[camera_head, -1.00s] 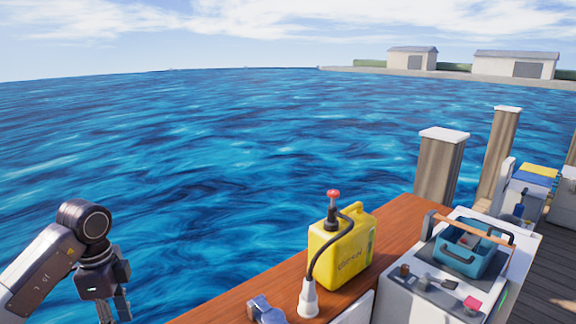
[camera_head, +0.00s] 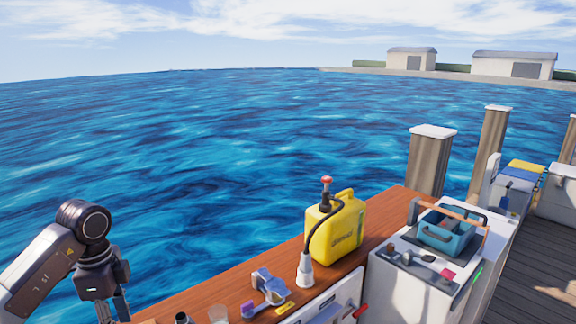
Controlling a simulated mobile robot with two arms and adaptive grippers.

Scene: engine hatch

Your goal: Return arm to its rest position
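My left arm comes in at the lower left of the head view. My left gripper (camera_head: 113,308) points down beside the near left end of the wooden counter (camera_head: 215,284). Its fingers run down to the bottom edge of the picture, so I cannot tell whether they are open or shut. I see nothing held in the visible part. My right arm and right gripper are not in view.
A yellow canister (camera_head: 337,228) with a red-topped pump and hose stands on the counter. A blue-grey tool (camera_head: 268,284) lies nearer. A blue tool caddy (camera_head: 447,236) sits on a white cabinet at right. Wooden posts (camera_head: 430,163) stand behind. Open water fills the left.

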